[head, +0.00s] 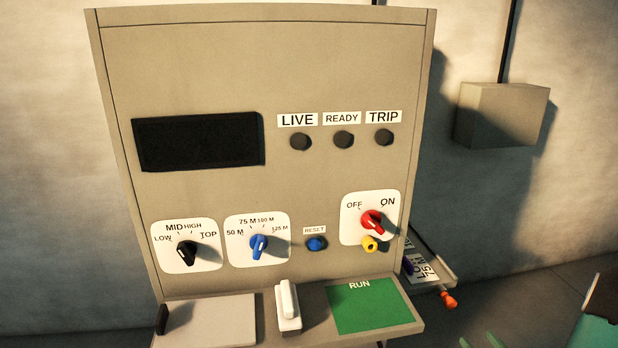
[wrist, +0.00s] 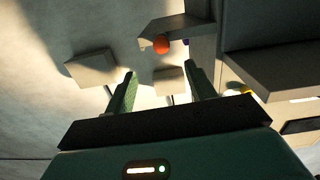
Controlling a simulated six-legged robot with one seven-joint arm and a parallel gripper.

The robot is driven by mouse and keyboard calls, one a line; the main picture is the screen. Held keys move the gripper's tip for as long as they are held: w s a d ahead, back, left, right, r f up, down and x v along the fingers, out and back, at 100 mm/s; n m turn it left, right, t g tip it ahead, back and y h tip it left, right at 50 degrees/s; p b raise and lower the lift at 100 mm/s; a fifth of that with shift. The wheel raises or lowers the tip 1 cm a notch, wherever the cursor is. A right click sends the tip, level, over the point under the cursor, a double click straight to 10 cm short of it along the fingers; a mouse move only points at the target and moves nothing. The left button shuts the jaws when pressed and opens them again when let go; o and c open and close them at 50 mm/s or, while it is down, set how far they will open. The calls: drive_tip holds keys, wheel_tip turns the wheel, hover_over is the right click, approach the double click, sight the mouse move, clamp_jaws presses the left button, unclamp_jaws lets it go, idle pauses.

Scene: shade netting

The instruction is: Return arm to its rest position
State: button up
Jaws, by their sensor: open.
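My gripper (wrist: 160,88) shows in the wrist view with its two green fingers spread apart and nothing between them. In the head view, only its green fingertips (head: 480,342) show at the bottom edge, right of the panel's shelf, with part of my arm in the lower right corner. The gripper is clear of the control panel (head: 270,60). The orange knob (head: 449,301) on the panel's right side stands up and left of the fingertips. In the wrist view the orange knob (wrist: 161,46) appears beyond the fingers, apart from them. Most of my arm is out of view.
The panel carries a black dial (head: 187,253), a blue dial (head: 258,245), a red switch (head: 373,221) and a blue reset button (head: 316,243). Its shelf holds a white lever (head: 288,305) beside a green RUN patch (head: 366,312). A wall box (head: 500,115) hangs right; floor there looks free.

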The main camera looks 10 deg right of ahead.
drive_tip(key=w+a+r+g+h, duration=0.3)
drive_tip(key=w+r, duration=0.4)
drive_tip(key=s+a+r+g+h, duration=0.1)
drive_tip(key=a+r+g+h, duration=0.15)
drive_tip(key=a+r, duration=0.45)
drive_tip(key=s+a+r+g+y, duration=0.2)
drive_tip(key=s+a+g, duration=0.1)
drive_tip(key=s+a, duration=0.5)
drive_tip(key=s+a+r+g+y, duration=0.3)
drive_tip(key=s+a, duration=0.6)
drive_tip(key=a, duration=0.4)
drive_tip(key=shift+s+a+m, duration=0.2)
drive_tip(key=shift+s+m, duration=0.05)
drive_tip(key=shift+m, duration=0.05)
drive_tip(key=shift+r+g, duration=0.1)
drive_tip(key=shift+g, duration=0.15)
